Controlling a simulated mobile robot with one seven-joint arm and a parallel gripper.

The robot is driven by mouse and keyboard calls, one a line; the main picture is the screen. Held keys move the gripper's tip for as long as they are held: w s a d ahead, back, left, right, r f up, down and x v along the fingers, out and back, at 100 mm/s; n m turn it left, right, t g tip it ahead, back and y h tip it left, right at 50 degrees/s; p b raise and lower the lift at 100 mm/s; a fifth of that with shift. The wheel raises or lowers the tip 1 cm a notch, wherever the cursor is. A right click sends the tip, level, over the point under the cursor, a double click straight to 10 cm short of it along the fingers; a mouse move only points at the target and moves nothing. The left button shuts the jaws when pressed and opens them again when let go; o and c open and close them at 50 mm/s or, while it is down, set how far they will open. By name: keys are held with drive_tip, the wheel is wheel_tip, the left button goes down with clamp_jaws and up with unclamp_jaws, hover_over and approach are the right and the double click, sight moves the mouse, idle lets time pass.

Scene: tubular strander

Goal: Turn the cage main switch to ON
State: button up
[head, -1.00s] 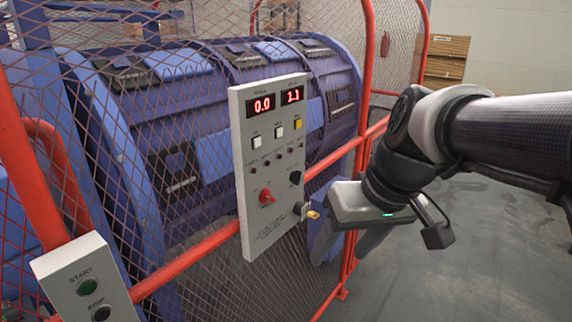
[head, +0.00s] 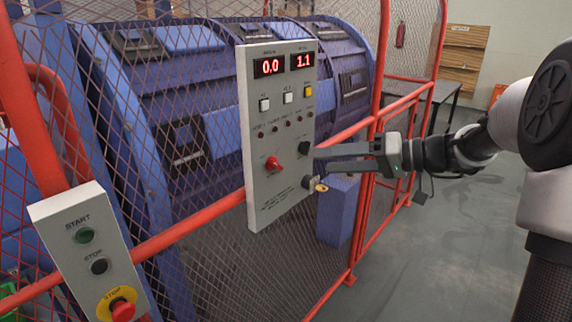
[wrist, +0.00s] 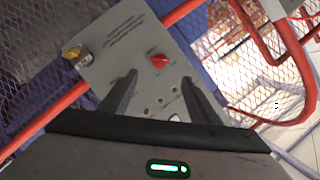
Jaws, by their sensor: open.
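The grey control panel (head: 262,200) on the cage fence carries a red rotary knob (head: 273,163), which I take for the main switch; its label is too small to read. In the wrist view the panel (wrist: 110,55) appears upside down, with the red knob (wrist: 160,60) just beyond the fingertips and between their lines. My gripper (head: 316,160) is open and empty, reaching from the right toward the panel, its fingers level with the knobs. It also shows in the wrist view (wrist: 160,76). I see no contact with the red knob.
Red rails (head: 190,236) and mesh surround the blue machine. A start/stop box (head: 70,225) stands at left.

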sight(275, 165)
drive_tip(key=x, duration=1.2)
drive_tip(key=shift+a, duration=0.1)
drive_tip(key=c, duration=1.1)
